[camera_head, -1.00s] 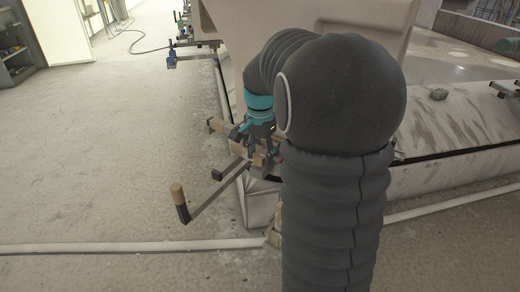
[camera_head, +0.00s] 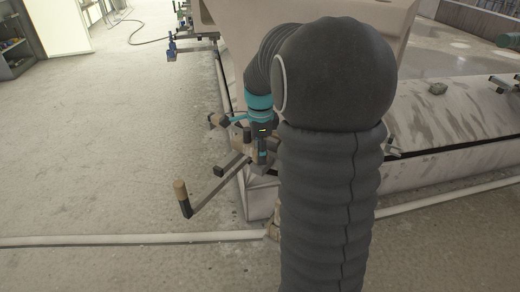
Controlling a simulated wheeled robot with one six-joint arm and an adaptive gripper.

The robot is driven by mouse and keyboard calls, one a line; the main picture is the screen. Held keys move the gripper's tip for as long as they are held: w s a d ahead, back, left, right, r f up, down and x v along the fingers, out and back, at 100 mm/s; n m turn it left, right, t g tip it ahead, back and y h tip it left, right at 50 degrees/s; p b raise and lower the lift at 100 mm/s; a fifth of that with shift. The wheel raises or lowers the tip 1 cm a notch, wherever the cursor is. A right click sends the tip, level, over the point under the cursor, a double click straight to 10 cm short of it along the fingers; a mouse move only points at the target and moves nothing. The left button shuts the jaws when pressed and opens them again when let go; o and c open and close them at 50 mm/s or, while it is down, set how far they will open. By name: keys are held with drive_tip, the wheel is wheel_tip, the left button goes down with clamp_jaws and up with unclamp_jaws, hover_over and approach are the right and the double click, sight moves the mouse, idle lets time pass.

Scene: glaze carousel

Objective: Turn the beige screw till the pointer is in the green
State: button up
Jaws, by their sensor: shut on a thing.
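My gripper (camera_head: 262,153) is at the near left corner of the big pale machine, pointing down. It is shut on a part of the beige screw (camera_head: 215,119), whose beige end shows to the left of the gripper. The fingertips and the rest of the screw are largely hidden by my arm and the gripper itself. I cannot make out a pointer or a green zone.
A pale pipe (camera_head: 110,239) runs along the floor. Blue clamps (camera_head: 172,48) stand further back on the machine's edge.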

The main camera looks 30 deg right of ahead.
drive_tip(key=shift+m, duration=0.3)
idle(0.4)
drive_tip(key=o, duration=1.2)
drive_tip(key=shift+c, duration=0.2)
wheel_tip(320, 180, up, 12)
